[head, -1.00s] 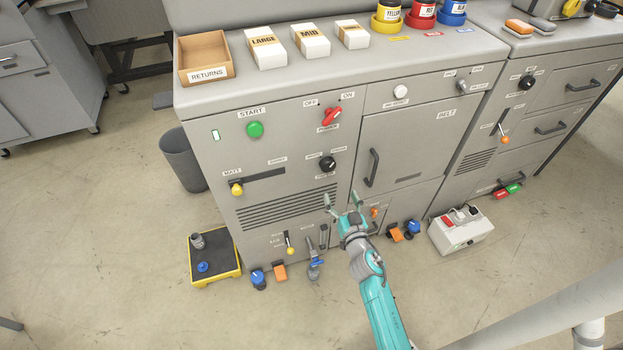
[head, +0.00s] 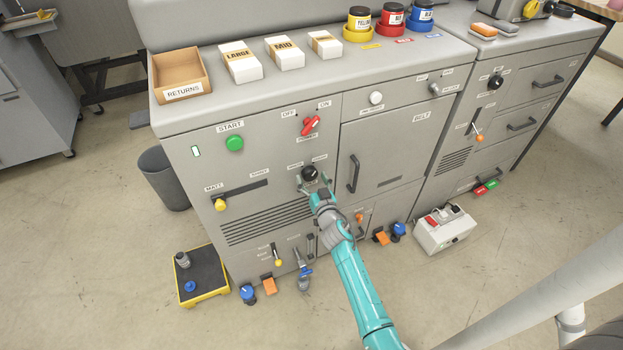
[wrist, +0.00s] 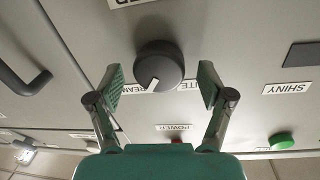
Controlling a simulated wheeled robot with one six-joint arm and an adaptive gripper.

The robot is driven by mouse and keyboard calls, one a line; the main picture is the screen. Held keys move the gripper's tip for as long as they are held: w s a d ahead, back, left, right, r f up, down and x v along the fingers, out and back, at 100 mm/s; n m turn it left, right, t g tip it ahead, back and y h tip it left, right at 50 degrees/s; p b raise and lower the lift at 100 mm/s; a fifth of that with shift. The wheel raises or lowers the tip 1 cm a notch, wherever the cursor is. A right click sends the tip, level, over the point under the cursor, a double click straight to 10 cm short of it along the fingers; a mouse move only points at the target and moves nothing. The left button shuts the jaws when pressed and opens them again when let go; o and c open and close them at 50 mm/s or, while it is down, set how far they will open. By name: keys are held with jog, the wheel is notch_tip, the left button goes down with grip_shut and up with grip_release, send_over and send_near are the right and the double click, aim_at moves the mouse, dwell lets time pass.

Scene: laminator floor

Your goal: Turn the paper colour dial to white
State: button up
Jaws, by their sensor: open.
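The paper colour dial (head: 310,173) is a round black knob on the grey front panel, below the red power switch. In the wrist view the dial (wrist: 160,62) shows a white pointer mark slanting down and left, towards the partly hidden CREAM label (wrist: 141,90). The WHITE label (wrist: 190,86) is on the other side, also partly covered. My gripper (head: 314,182) is open at the dial. In the wrist view its green-padded fingers (wrist: 161,84) stand on either side of the knob, with gaps showing; I see no contact.
The red power switch (head: 311,126) and green start button (head: 235,143) are above the dial. A yellow slider knob (head: 220,204) is to the left and a door handle (head: 354,174) to the right. Pedals and small levers are low on the panel.

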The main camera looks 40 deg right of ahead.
jog(key=shift+w, duration=0.15)
jog(key=c, duration=1.2)
jog(key=shift+n, duration=0.5)
jog(key=n, duration=0.5)
jog(key=shift+n+t, duration=0.3)
jog(key=shift+n, duration=0.1)
jog(key=n, duration=0.3)
jog(key=shift+d+n, duration=0.1)
jog(key=shift+n, duration=0.3)
jog(key=shift+f+n+t+y, duration=0.1)
jog(key=shift+n+t+y, duration=0.2)
jog(key=shift+n, duration=1.7)
